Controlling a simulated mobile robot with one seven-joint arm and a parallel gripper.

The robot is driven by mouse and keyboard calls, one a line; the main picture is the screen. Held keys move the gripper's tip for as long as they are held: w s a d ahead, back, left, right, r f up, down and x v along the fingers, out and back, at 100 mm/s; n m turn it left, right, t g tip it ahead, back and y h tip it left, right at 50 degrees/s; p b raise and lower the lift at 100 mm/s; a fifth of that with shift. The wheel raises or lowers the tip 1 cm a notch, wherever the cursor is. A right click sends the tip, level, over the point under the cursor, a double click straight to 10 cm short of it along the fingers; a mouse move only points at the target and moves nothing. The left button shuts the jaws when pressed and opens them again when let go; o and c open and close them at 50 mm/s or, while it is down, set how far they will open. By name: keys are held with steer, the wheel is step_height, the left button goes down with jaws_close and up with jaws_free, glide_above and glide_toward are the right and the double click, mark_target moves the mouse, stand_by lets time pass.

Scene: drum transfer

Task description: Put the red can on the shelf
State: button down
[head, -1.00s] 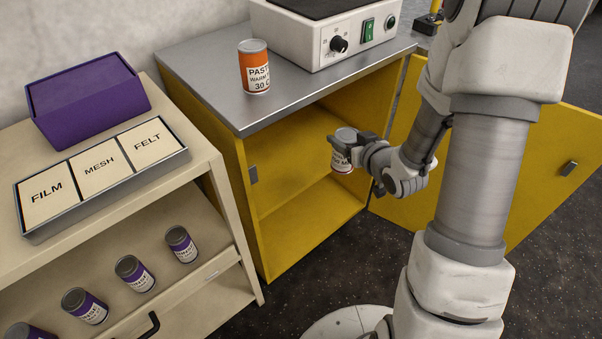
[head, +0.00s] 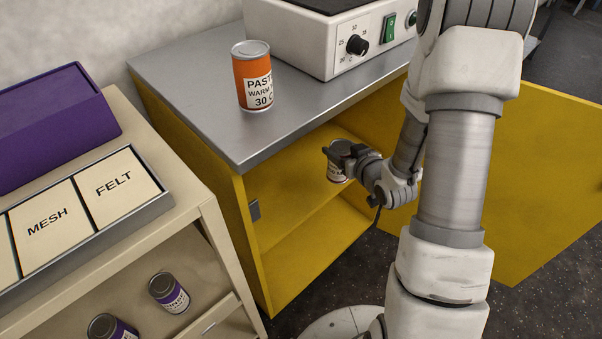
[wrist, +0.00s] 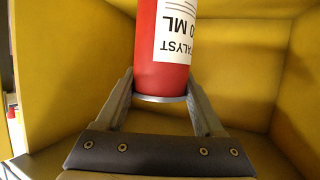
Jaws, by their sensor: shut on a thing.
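The red can (wrist: 165,45) fills the top middle of the wrist view, with a white label reading "CATALYST" upside down in that picture. My gripper (wrist: 160,88) is shut on it, one finger on each side. In the head view the can (head: 337,174) is partly hidden by my gripper (head: 340,157) inside the open yellow cabinet. The cabinet's inner shelf (head: 290,222) lies below it. I cannot tell whether the can touches the shelf.
The cabinet door (head: 545,180) stands open at right. An orange can (head: 252,80) and a white device (head: 325,45) with a knob stand on the grey top. A beige rack (head: 215,235) with purple cans (head: 170,292) stands at left. Yellow walls surround my gripper.

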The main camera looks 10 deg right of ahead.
steer(key=w+a+f+b, duration=0.2)
steer(key=w+f, duration=0.1)
steer(key=w+a+f+b, duration=0.2)
steer(key=w+f, duration=0.1)
steer(key=f, duration=0.1)
steer(key=w+a+f+b, duration=0.2)
steer(key=w+a+f, duration=0.1)
steer(key=f, duration=0.1)
steer(key=shift+w+a, duration=0.1)
steer(key=shift+w, duration=0.15)
jaws_free()
steer(key=shift+f, duration=0.1)
